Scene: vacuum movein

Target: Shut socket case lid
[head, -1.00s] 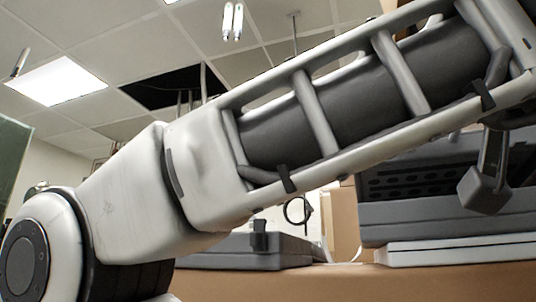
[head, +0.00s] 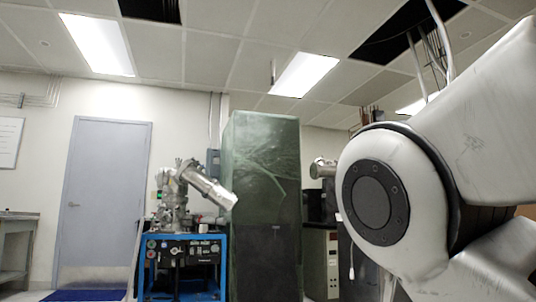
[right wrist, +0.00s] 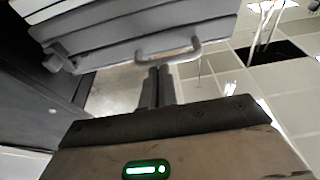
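In the right wrist view, a grey ribbed case (right wrist: 150,32), which looks like the socket case, fills the upper left, seen tilted. A pale U-shaped handle (right wrist: 172,56) is on its near edge. My right gripper (right wrist: 158,70) has its two dark fingers close together, with the tips just by the handle. I see nothing between the fingers, and cannot tell whether they touch the handle. Whether the lid is open or shut is not clear from this angle. The case and both grippers are outside the head view; only a white arm of mine shows there, at the right.
In the head view, a blue-framed machine cart (head: 182,262) and a tall green-wrapped cabinet (head: 262,205) stand mid-room. A grey door (head: 104,200) is behind at left. A blue mat (head: 88,295) lies on the floor. A dark panel (right wrist: 35,95) is left in the right wrist view.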

